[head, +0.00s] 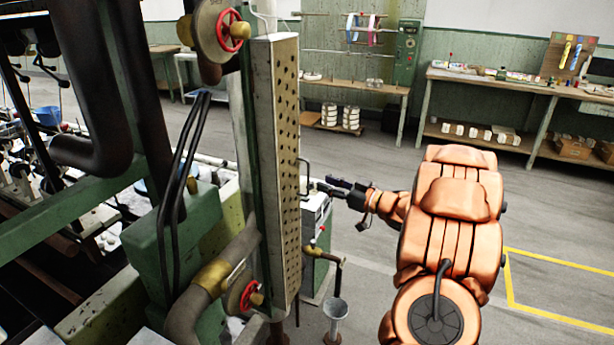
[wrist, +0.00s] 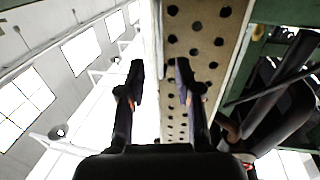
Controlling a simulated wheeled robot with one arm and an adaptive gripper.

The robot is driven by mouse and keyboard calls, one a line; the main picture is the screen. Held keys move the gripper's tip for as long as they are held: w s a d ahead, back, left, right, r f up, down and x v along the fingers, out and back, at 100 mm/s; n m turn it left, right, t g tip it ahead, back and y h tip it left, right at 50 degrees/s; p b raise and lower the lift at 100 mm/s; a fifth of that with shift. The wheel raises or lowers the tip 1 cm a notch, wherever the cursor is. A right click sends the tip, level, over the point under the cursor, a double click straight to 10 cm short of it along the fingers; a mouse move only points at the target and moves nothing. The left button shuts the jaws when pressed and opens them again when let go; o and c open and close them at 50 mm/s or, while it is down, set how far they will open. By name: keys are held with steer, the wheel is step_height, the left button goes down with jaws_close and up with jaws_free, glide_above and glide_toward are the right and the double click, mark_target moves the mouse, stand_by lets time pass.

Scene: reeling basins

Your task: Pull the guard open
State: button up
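The guard is a tall, narrow, pale panel full of round holes (head: 287,170), standing upright on the machine in the head view. A thin dark handle (head: 305,162) sticks out from its right edge. My gripper (head: 327,186) is just right of that edge, beside the lower part of the handle. In the wrist view, the two dark fingers of my gripper (wrist: 160,80) are apart, with the perforated guard (wrist: 204,45) behind and to the right. Nothing clearly shows held between them. The handle cannot be made out in the wrist view, and contact is unclear.
Red handwheels (head: 233,30) sit on pipes left of the guard, above and below. A grey funnel (head: 336,308) stands on the floor below my gripper. A workbench (head: 540,90) runs along the back wall. Open floor with yellow lines lies to the right.

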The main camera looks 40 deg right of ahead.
mark_target(308, 193)
steer(key=shift+p+x, duration=0.85)
steer(key=shift+x, duration=2.75)
steer(key=shift+c, duration=0.2)
jaws_close()
